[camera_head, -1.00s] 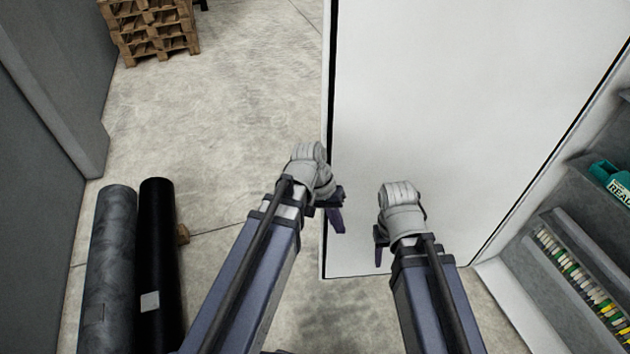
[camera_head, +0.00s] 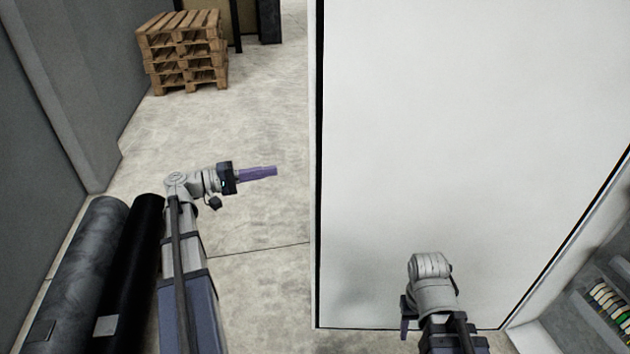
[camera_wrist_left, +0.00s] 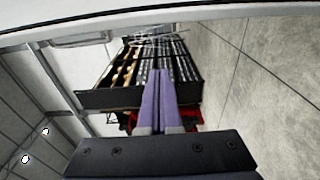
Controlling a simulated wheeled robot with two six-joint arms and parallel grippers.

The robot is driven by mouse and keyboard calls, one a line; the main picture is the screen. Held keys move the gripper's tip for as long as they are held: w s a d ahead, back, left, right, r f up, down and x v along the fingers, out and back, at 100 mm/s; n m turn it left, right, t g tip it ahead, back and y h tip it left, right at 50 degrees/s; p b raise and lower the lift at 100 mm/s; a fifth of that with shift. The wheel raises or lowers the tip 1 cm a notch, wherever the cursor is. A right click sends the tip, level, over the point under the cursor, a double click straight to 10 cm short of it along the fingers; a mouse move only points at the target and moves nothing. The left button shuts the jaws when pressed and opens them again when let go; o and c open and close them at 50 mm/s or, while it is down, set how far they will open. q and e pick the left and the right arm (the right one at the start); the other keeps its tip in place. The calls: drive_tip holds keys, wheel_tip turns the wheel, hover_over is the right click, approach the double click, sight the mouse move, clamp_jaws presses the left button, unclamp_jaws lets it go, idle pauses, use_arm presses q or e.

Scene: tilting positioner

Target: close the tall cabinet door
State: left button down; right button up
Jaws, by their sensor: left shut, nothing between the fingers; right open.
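The tall cabinet door (camera_head: 470,130) is a large white panel filling the right of the head view. It stands open, with its dark-lined free edge at the left and the cabinet interior (camera_head: 605,295) at the lower right. My left gripper (camera_head: 274,171) is shut and empty, pointing right. In the picture its tips are just left of the door's free edge, with a gap. In the left wrist view its purple fingers (camera_wrist_left: 160,90) are together. My right gripper (camera_head: 404,330) is open and empty, low in front of the door panel.
Two dark rolls (camera_head: 85,255) stand at the left, close to my left arm. Stacked wooden pallets (camera_head: 186,55) are at the back left. The concrete floor (camera_head: 240,110) between pallets and door is clear. A dark rack (camera_wrist_left: 115,98) shows in the left wrist view.

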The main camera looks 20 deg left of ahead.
use_arm(q)
drive_tip(key=w+d, duration=0.2)
drive_tip(key=d, duration=0.7)
drive_tip(key=shift+w, duration=0.2)
drive_tip(key=shift+d, duration=0.1)
idle(0.4)
